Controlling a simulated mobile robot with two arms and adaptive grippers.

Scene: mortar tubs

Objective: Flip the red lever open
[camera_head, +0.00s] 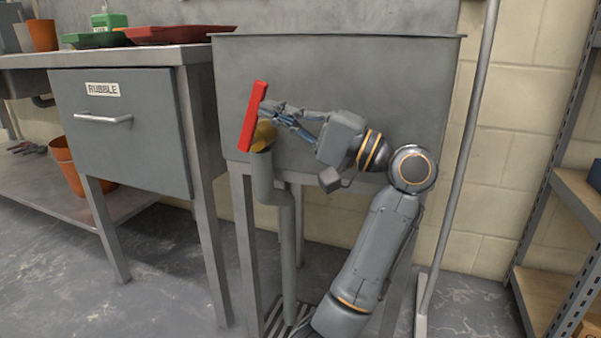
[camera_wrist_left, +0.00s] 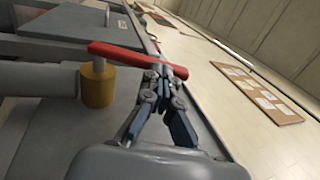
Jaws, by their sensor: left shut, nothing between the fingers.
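The lever (camera_wrist_left: 120,54) and the valve (camera_wrist_left: 98,86) also show in the left wrist view. My left gripper (camera_head: 268,112) is shut and empty, with its fingertips at the lever's right side. In the left wrist view the fingertips (camera_wrist_left: 165,74) are by one end of the bar; whether they touch it I cannot tell. My right gripper is out of view.
A grey pipe (camera_head: 284,235) runs from the valve down to a floor grate (camera_head: 285,318). A bench with a drawer (camera_head: 122,130) labelled RUBBLE stands left, carrying red and green trays. A pole (camera_head: 459,170) leans at the right, near a shelf rack (camera_head: 550,205).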

